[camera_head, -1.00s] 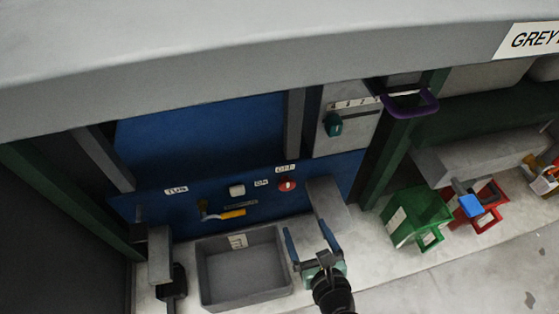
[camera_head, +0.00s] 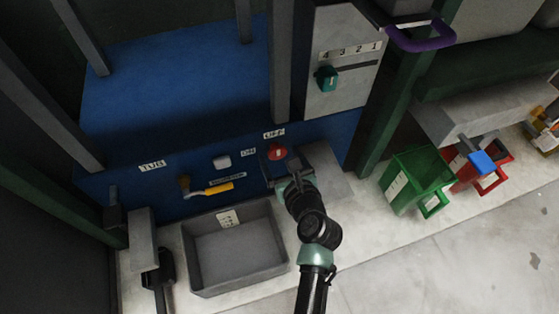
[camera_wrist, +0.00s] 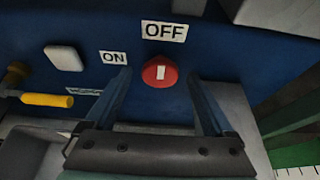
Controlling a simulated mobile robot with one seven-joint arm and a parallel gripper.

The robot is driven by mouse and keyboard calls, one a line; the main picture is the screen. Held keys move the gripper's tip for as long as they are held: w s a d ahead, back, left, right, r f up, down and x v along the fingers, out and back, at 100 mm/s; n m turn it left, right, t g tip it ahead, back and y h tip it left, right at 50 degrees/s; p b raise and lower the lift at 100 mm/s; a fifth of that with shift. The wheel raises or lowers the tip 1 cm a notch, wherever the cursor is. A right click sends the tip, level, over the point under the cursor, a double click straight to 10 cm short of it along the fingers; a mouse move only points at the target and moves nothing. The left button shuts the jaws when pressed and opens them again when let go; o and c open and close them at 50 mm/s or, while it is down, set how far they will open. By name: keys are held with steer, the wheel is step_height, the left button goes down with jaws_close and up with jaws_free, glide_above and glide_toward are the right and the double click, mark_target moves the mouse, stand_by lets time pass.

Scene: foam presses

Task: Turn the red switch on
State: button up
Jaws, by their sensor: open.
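The red switch (camera_head: 278,152) is a round red knob with a white mark, on the blue panel (camera_head: 130,185). In the wrist view the red switch (camera_wrist: 160,72) has its white mark upright, pointing at the OFF label (camera_wrist: 165,31) above it. The ON label (camera_wrist: 113,58) is to its left. My gripper (camera_wrist: 160,100) is open, its two blue fingers to the left and right of the switch in the picture. In the head view my gripper (camera_head: 278,166) is right at the switch. I cannot tell whether the fingers touch it.
A white button (camera_head: 222,162) and a yellow-handled lever (camera_head: 212,189) are left of the switch. A grey bin (camera_head: 192,262) stands below the panel. A grey block (camera_head: 328,170) is close on the right. A teal knob (camera_head: 326,78) is above, and a green bin (camera_head: 412,180) stands farther right.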

steer(key=shift+w+a+f, duration=0.1)
steer(key=shift+w+f, duration=0.05)
steer(key=shift+w, duration=0.25)
steer(key=c, duration=1.3)
steer(key=shift+c, duration=0.2)
